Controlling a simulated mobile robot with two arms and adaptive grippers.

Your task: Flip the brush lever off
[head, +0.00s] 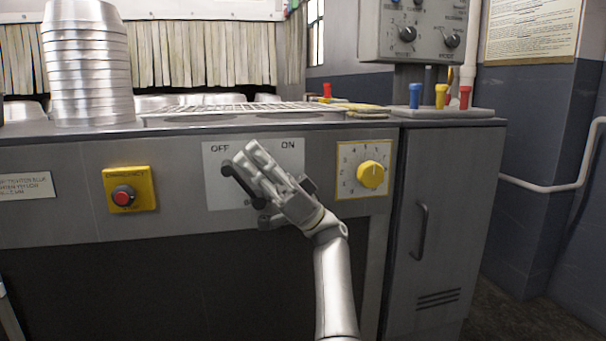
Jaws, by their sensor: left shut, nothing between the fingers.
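The brush lever (228,170) is a black handle on a white plate (214,158) marked OFF at the left and ON at the right. Its visible end points up and left, just under the word OFF. My left gripper (246,158) is shut and empty, in front of the plate. Its fingers lie over the lever's right side and hide part of it and its pivot. I cannot tell if they touch it. My right gripper is not in view.
A red emergency button (123,196) on a yellow box is left of the plate. A yellow dial (370,174) is right of it. Stacked pans (88,65) and a wire rack (240,110) stand on top. A cabinet handle (420,230) sticks out at right.

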